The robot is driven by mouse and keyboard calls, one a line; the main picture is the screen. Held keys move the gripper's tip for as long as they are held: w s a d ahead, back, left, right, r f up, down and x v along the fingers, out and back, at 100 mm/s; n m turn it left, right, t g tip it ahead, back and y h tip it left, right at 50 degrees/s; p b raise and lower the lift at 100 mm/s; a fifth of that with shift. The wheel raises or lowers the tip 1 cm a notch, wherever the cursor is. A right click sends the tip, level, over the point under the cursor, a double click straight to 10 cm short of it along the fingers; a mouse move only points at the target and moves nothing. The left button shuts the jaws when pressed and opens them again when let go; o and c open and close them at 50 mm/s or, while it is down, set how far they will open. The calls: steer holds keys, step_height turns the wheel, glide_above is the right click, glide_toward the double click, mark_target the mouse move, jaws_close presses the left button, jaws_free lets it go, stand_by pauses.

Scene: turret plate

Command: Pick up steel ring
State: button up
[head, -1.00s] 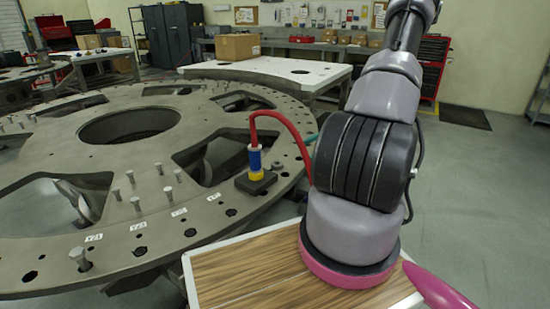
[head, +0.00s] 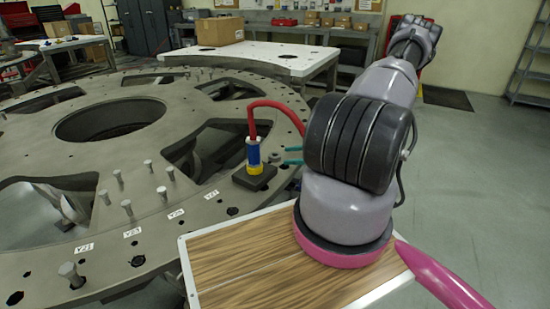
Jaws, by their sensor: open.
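A small grey steel ring (head: 270,157) lies on the big turret plate (head: 28,245) near its right rim. It sits just right of a dark block with a blue and yellow cylinder (head: 254,157) and a red hose. My gripper (head: 285,156) shows as two teal fingertips, apart from each other, just right of the ring. The ring appears to be outside the fingers, though depth is hard to judge. The rest of the gripper is hidden behind my arm.
The red hose (head: 279,104) arches from the cylinder towards my arm, close to the fingers. Several upright bolts (head: 127,208) stand on the plate to the left. A white table with a cardboard box (head: 219,31) stands behind.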

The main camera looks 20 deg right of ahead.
mark_target(275, 157)
steer(key=shift+x, duration=2)
steer(key=c, duration=1.4)
steer(key=shift+r, duration=0.1)
jaws_close()
steer(key=shift+r, duration=0.1)
